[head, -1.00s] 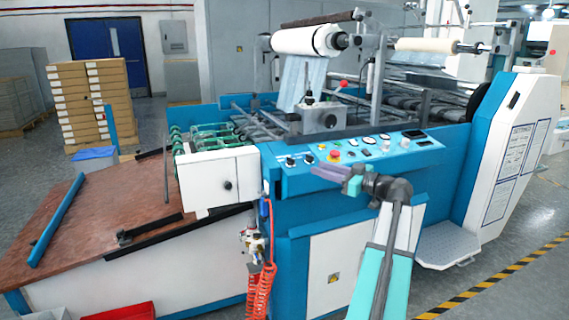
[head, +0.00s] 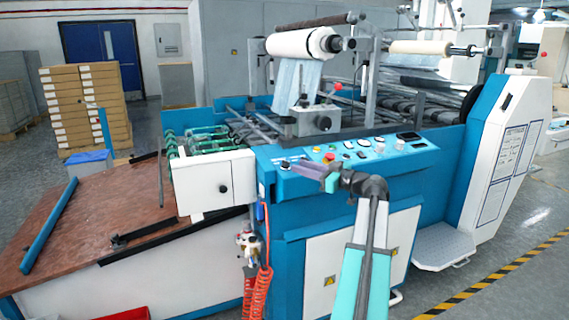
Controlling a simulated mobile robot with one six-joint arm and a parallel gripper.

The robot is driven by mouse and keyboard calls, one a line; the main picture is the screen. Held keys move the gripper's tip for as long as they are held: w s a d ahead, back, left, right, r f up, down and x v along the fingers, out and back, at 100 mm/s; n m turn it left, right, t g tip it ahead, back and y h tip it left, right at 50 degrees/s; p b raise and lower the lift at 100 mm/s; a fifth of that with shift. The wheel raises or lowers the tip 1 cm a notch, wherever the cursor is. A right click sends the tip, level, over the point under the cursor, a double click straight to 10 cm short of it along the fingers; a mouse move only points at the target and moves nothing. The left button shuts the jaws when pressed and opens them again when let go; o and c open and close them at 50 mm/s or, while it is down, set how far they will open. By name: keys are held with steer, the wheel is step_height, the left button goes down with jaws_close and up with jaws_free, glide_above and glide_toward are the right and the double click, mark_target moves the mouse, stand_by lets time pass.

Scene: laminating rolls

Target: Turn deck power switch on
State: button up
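The blue control panel (head: 384,153) runs along the machine's side. A dark rotary switch (head: 285,165) shows at its left end; its label and setting are too small to read, so I cannot tell whether it is the deck power switch. My gripper (head: 298,167) points left over the panel's left end, with its fingertips just right of this switch in the picture. I cannot tell whether they touch anything. The gripper covers part of the panel, and its finger gap is not clear.
A red emergency button (head: 330,157) and several other buttons lie right of and behind the gripper. A white box (head: 217,180) stands left of the panel. Red coiled hoses (head: 257,290) hang below. A grey step plate (head: 442,248) juts out at right.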

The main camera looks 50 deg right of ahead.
mark_target(285, 162)
steer(key=shift+w+a, duration=0.15)
steer(key=shift+w, duration=1.15)
steer(key=shift+w+a, duration=0.2)
steer(key=shift+w, duration=1.15)
steer(key=shift+w+a, duration=0.15)
steer(key=shift+w, duration=1.15)
steer(key=shift+c, duration=0.3)
jaws_close()
